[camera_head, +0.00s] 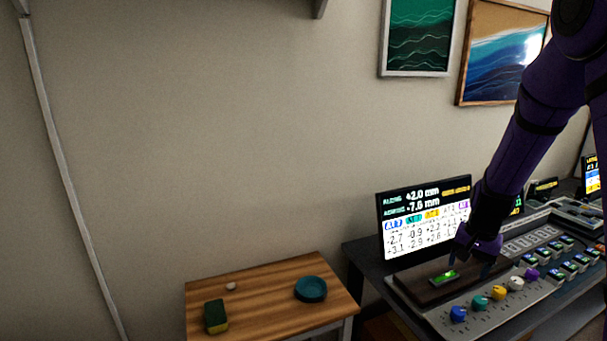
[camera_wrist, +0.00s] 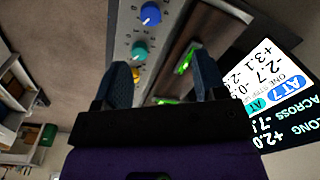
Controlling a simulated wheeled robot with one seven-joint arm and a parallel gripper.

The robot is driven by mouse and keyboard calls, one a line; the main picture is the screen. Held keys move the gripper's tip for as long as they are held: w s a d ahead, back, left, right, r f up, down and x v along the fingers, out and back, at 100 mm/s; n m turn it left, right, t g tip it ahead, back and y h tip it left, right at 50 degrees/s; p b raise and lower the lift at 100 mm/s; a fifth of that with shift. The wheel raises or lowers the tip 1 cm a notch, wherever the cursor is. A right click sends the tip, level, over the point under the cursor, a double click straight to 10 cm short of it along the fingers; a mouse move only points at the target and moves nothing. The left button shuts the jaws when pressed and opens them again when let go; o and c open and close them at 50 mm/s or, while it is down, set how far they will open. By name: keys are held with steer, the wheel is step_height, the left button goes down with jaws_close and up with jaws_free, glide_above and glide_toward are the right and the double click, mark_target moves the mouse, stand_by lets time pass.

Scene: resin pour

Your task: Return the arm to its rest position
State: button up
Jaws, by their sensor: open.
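My purple arm reaches down from the upper right in the head view. My gripper (camera_head: 482,256) hangs over the control console, close above its dark brown panel (camera_head: 425,289). A small device with a lit green display (camera_head: 444,277) lies on that panel, just left of the gripper. In the wrist view my gripper (camera_wrist: 165,85) has its two dark blue fingers spread apart with nothing held between them. The green-lit device (camera_wrist: 187,58) shows beyond the right finger. Whether the fingertips touch the console cannot be told.
The console (camera_head: 475,312) carries several coloured knobs. A monitor (camera_head: 425,218) stands close behind the gripper. A wooden side table (camera_head: 262,299) at left holds a teal dish (camera_head: 311,289), a green and yellow sponge (camera_head: 215,316) and a small pale lump (camera_head: 231,286). The space above that table is free.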

steer(key=s+a+r+n+t, duration=0.15)
steer(key=s+a+r, duration=0.3)
steer(key=r, duration=0.45)
steer(key=s+a+r+n+t, duration=0.1)
steer(key=s+a+r+n, duration=0.2)
steer(key=s+r, duration=0.5)
steer(key=s+a+r+n+t, duration=0.1)
steer(key=s+a+r, duration=0.1)
steer(key=s+r, duration=0.2)
steer(key=s+a+r+n+t, duration=0.1)
steer(key=s+r+n, duration=0.1)
steer(key=s+r, duration=0.3)
steer(key=s, duration=0.4)
steer(key=shift+s+a, duration=0.3)
steer(key=shift+a, duration=0.1)
steer(key=shift+n, duration=0.25)
